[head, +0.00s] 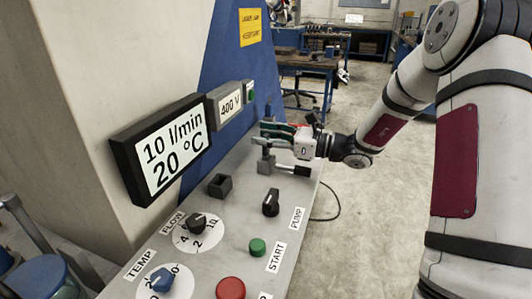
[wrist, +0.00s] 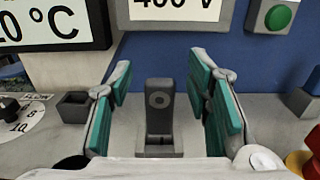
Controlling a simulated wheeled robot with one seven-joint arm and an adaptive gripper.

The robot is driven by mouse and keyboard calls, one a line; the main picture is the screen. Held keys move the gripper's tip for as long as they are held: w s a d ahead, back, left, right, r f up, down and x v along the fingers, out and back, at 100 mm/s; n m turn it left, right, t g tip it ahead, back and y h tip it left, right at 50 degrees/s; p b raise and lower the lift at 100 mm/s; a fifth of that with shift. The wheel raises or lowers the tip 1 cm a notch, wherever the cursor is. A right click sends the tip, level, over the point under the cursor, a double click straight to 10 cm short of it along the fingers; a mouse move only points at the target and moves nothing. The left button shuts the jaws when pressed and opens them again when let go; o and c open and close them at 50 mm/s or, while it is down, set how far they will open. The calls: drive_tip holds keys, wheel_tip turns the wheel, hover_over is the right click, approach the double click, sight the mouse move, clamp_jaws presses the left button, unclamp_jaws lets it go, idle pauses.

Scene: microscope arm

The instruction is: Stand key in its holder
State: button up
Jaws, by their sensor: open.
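A dark grey upright piece with a ring mark, which looks like the key (wrist: 160,115), stands in a lighter grey base (wrist: 160,148) in the wrist view. In the head view, a grey post with a black bar (head: 293,170) is below my gripper, partly hidden; I cannot tell how its parts join. My gripper (head: 270,132) is open. In the wrist view its teal-padded fingers (wrist: 160,103) are apart on either side of the dark piece, with gaps on both sides. A dark open-topped square box, likely the holder (head: 220,185), stands empty-looking on the panel; it also shows in the wrist view (wrist: 74,107).
The sloping grey panel carries a FLOW dial (head: 197,223), a TEMP dial (head: 161,280), a PUMP switch (head: 271,203), a green START button (head: 257,247) and a red button (head: 230,288). A display (head: 165,155) stands behind. Bare panel lies between the box and the post.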

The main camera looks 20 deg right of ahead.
clamp_jaws()
drive_tip(key=shift+r, duration=0.1)
